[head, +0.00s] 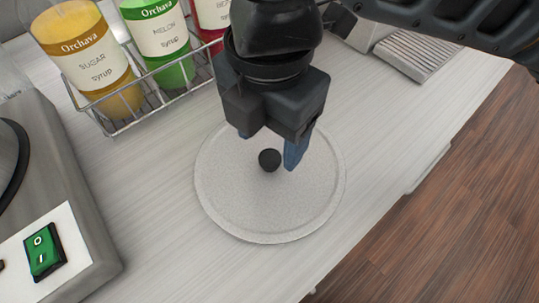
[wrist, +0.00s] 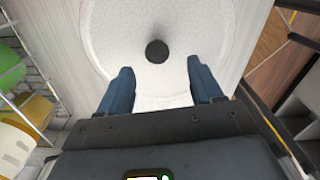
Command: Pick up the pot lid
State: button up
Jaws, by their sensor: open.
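The pot lid (head: 235,205) is a round, pale speckled disc with a raised rim, lying flat on the counter. Its small black knob (head: 269,160) stands at the middle. My gripper (head: 270,150) is over the far part of the lid, pointing down, with blue fingers. In the wrist view, my gripper (wrist: 160,80) is open and empty. There the black knob (wrist: 157,51) lies just beyond the fingertips, about midway between them, and the lid (wrist: 200,25) fills the top middle. The left finger is mostly hidden in the head view.
A wire rack (head: 165,105) with yellow, green and red syrup bottles stands at the back left. A grey machine with a green switch (head: 45,252) is at the left. A grey ridged tray (head: 415,55) lies at the back right. The counter's edge (head: 365,240) runs along the right.

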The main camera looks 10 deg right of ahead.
aim_at(269, 158)
jog(key=shift+w+f, duration=0.2)
jog(key=shift+f, duration=2.1)
jog(key=shift+c, duration=0.4)
grip_shut()
